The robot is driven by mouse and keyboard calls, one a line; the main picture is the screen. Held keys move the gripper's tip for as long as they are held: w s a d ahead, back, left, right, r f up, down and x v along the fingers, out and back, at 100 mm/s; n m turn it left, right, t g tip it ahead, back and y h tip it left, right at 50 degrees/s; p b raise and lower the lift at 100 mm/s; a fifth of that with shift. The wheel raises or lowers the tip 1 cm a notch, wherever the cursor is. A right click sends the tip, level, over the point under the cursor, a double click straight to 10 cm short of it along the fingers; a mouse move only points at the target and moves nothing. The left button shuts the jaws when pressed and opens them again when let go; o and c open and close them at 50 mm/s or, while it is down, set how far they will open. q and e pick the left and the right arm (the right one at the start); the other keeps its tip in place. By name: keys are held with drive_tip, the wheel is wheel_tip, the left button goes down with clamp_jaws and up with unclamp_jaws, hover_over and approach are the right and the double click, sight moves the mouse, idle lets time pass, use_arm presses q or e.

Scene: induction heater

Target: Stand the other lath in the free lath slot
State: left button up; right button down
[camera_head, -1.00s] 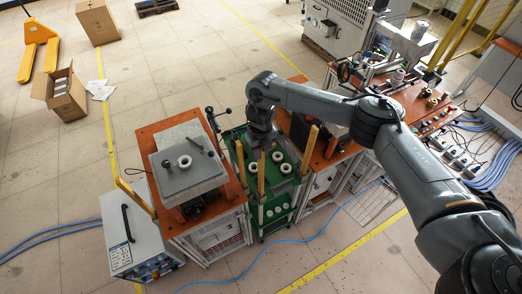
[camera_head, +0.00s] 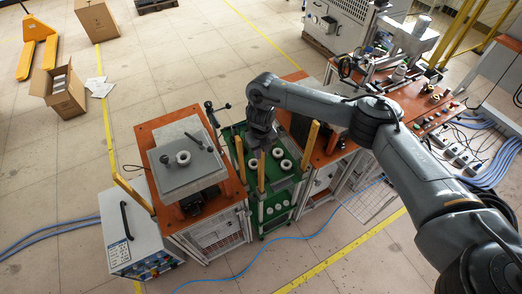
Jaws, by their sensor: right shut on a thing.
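My right gripper (camera_head: 262,147) points down over the green rack (camera_head: 272,212) between the two orange-topped benches. It is shut at the top of an upright yellow wooden lath (camera_head: 261,173). The lath's foot is at the rack's front part; whether it sits in a slot is too small to tell. A similar lath (camera_head: 240,160) stands upright at the rack's left side. Another lath (camera_head: 308,147) stands upright at the rack's right edge. The slots themselves cannot be made out. My left gripper is not in view.
White rings (camera_head: 286,165) lie on the rack's top near the held lath. A plate with a ring (camera_head: 183,158) stands on the left bench. A slanted yellow bar (camera_head: 133,195) is at that bench's left edge. A blue cable (camera_head: 320,237) crosses the floor in front.

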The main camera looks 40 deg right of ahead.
drive_tip(key=shift+f+b, duration=0.45)
drive_tip(key=shift+f, duration=0.3)
drive_tip(key=c, duration=0.9)
unclamp_jaws()
wheel_tip(320, 180, up, 11)
drive_tip(key=shift+f+p, duration=0.1)
drive_tip(key=shift+p, duration=0.7)
